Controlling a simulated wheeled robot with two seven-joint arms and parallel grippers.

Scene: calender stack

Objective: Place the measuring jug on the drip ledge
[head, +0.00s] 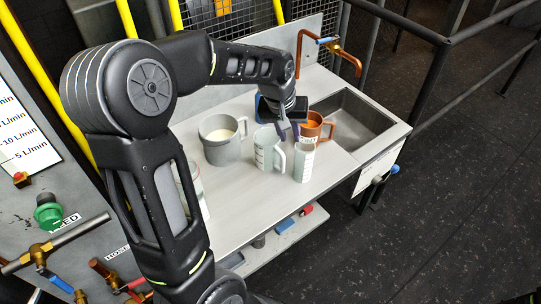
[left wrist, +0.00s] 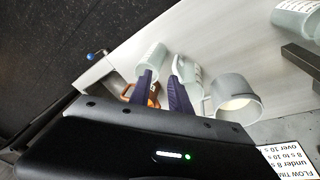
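A pale measuring jug (head: 267,152) with a handle and dark scale marks stands upright on the grey bench; it also shows in the left wrist view (left wrist: 188,69). My left gripper (head: 286,128) points down just behind it. In the left wrist view, its two dark fingers (left wrist: 162,82) are apart, with nothing clearly held between them. An orange mug (head: 317,128) is close beside the fingers, partly hidden by the gripper. I cannot tell for certain which surface is the drip ledge. My right gripper is not in view.
A pale handleless beaker (head: 303,163) stands right of the jug, and a large grey mug with white contents (head: 223,146) stands left. Another marked vessel (left wrist: 296,20) is partly behind my arm in the head view. A sink (head: 352,122) and copper tap (head: 337,48) are right.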

